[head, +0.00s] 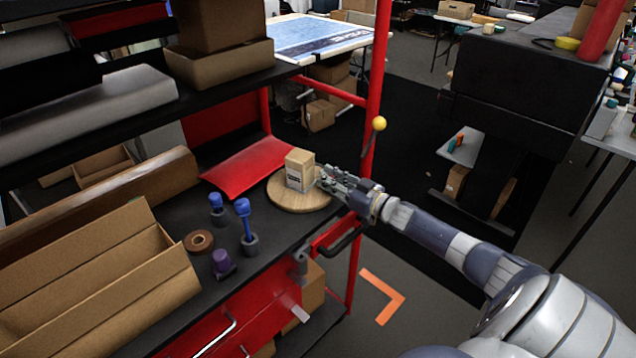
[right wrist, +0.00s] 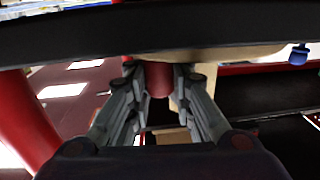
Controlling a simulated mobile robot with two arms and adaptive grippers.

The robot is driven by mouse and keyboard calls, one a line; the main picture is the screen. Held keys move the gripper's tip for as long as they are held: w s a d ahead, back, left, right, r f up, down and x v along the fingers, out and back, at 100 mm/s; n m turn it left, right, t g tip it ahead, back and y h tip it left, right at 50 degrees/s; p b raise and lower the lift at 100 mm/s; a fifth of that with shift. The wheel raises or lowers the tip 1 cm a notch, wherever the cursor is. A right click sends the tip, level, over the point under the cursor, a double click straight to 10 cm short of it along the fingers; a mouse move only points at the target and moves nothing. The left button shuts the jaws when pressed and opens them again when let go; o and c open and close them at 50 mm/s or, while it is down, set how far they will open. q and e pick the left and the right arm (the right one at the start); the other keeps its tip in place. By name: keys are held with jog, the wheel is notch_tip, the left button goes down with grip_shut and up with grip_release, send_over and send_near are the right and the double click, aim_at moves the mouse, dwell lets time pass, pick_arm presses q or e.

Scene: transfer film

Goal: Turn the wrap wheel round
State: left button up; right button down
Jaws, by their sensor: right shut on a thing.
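The wrap wheel (head: 290,205) is a round, pale wooden disc lying flat on the black bench top. A small cardboard box (head: 299,170) stands upright on it. My right gripper (head: 323,179) is at the wheel's right edge, close beside the box. In the right wrist view, the wheel's pale edge (right wrist: 225,52) lies above the fingers. My right gripper (right wrist: 157,88) is shut on a reddish, round peg (right wrist: 158,78) between its fingers. In the head view the gripper hides that peg. My left gripper is not in view.
A red sheet-like piece (head: 248,166) lies behind the wheel. Blue-handled tools (head: 246,222), a tape roll (head: 199,241) and a purple item (head: 222,262) stand left of it. A red post (head: 373,100) rises close behind my right gripper. Open cartons (head: 110,270) fill the left.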

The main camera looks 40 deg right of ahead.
jog(key=shift+w+d, duration=0.3)
jog(key=shift+d, duration=0.3)
jog(key=shift+w+d+b, duration=0.3)
jog(key=shift+w+b, duration=0.15)
jog(key=shift+b, duration=0.1)
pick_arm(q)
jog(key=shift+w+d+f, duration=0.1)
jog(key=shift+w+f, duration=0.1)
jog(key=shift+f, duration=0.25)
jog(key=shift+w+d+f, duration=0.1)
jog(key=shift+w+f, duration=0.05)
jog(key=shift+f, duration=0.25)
pick_arm(e)
jog(key=shift+w+d+r, duration=0.1)
jog(key=shift+w+d, duration=0.25)
jog(key=shift+w, duration=0.15)
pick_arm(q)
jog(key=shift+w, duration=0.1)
pick_arm(e)
jog(key=shift+w+d, duration=0.1)
jog(key=shift+w, duration=0.05)
jog(key=c, duration=1.5)
grip_release()
jog(key=shift+o, duration=0.4)
jog(key=shift+d, duration=0.2)
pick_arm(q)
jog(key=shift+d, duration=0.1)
pick_arm(e)
jog(key=shift+s, duration=0.25)
jog(key=shift+a, duration=0.25)
